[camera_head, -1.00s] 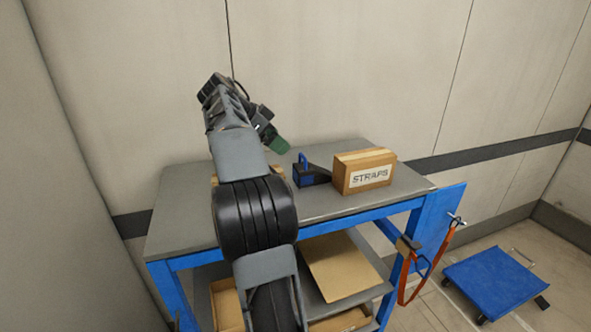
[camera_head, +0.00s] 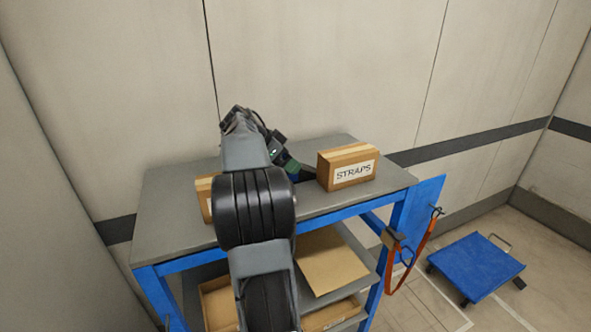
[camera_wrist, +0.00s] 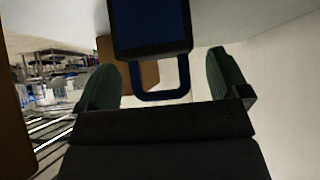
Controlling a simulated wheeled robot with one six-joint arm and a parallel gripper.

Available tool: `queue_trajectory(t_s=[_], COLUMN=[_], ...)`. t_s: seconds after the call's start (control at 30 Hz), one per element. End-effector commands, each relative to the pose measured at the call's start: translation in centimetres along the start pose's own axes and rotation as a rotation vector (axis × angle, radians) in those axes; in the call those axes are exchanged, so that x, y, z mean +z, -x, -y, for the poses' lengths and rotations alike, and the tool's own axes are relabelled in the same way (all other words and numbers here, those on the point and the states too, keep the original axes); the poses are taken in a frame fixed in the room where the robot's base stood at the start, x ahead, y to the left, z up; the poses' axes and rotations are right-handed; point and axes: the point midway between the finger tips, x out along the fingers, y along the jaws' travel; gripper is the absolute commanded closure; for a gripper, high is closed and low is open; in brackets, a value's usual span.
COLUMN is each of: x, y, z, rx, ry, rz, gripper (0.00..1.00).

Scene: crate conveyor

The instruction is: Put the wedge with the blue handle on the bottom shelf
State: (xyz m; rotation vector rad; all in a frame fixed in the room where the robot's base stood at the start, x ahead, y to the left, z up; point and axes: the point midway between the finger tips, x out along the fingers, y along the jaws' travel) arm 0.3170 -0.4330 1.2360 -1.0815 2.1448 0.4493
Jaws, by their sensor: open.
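The wedge (camera_head: 308,174) with the blue handle lies on the grey top of the blue-framed workbench. In the head view my gripper (camera_head: 285,165) covers most of it. In the wrist view the dark wedge body (camera_wrist: 150,28) is at the top, with its blue loop handle (camera_wrist: 163,96) reaching down between my two green fingers. My gripper is open, one finger on either side of the handle, with gaps showing. Below the top, a grey lower shelf (camera_head: 366,262) holds a flat cardboard piece (camera_head: 330,262). Whether it is the bottom shelf is hard to tell.
A cardboard box marked STRAPS (camera_head: 346,168) stands right beside the wedge. Another box (camera_head: 204,196) is partly behind my arm. An open cardboard box (camera_head: 217,303) sits lower left. An orange strap (camera_head: 413,262) hangs at the right end. A blue dolly (camera_head: 476,268) is on the floor.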

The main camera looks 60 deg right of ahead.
Motion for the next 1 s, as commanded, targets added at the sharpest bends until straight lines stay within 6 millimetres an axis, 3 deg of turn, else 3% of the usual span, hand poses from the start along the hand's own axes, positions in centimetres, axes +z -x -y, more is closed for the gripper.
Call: queue_trajectory(t_s=[0.2, 0.47, 1.0], x=[-0.1, 0.0, 0.0], y=[-1.9, -2.1, -2.1], z=[0.0, 0.0, 0.0], rx=[0.0, -0.001, -0.001], ry=[-0.001, 0.0, 0.0], rz=[0.0, 0.0, -0.001], gripper=[0.06, 0.06, 0.56])
